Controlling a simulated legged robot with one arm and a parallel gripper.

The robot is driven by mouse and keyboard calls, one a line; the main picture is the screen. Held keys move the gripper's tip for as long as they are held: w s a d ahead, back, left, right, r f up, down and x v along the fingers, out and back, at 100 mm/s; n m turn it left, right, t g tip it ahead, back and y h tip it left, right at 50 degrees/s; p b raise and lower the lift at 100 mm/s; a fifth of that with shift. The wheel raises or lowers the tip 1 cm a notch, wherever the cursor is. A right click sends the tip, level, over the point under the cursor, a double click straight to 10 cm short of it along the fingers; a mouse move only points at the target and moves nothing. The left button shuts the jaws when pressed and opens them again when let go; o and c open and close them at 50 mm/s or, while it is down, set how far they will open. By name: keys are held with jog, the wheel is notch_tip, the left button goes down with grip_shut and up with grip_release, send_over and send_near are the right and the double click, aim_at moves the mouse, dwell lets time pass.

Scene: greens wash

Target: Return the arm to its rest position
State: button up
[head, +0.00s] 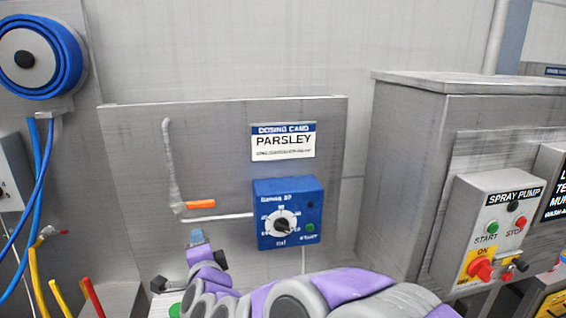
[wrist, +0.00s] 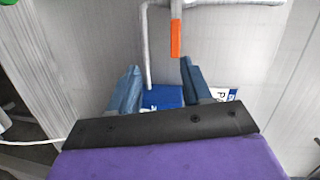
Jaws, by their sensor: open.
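My gripper (wrist: 157,82) is open, with its two blue-grey fingers apart and nothing held between them. In the head view my gripper (head: 197,238) is at the lower middle, in front of the grey panel (head: 130,140) and left of the blue dosing box (head: 262,242). My purple and grey arm stretches along the bottom edge toward the right. In the wrist view the blue box (wrist: 162,96) shows beyond the fingers, partly hidden. My arm's base end is out of view.
An orange-tipped piece (head: 200,204) sits by a bent grey pipe on the panel. A PARSLEY card (head: 283,142) is above the dial. A spray pump box (head: 492,228) stands at right. A blue hose reel (head: 38,58) and coloured hoses are at left.

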jog(key=s+d+f+n+g+h, duration=0.2)
jog(key=s+d+f+n+g, duration=0.1)
jog(key=s+d, duration=0.8)
jog(key=s+d+f+n+g+h, duration=0.2)
jog(key=s+d+f+n+g, duration=0.2)
jog(key=s+d+g, duration=0.4)
jog(key=s+d+f+n+g+h, duration=0.2)
jog(key=s+d+n+g, duration=0.3)
jog(key=s+d, duration=1.1)
jog(key=s+f, duration=0.1)
jog(key=s, duration=0.1)
jog(key=shift+s+d+f+g, duration=0.2)
jog(key=shift+s+f+g, duration=0.1)
jog(key=shift+f+g, duration=0.1)
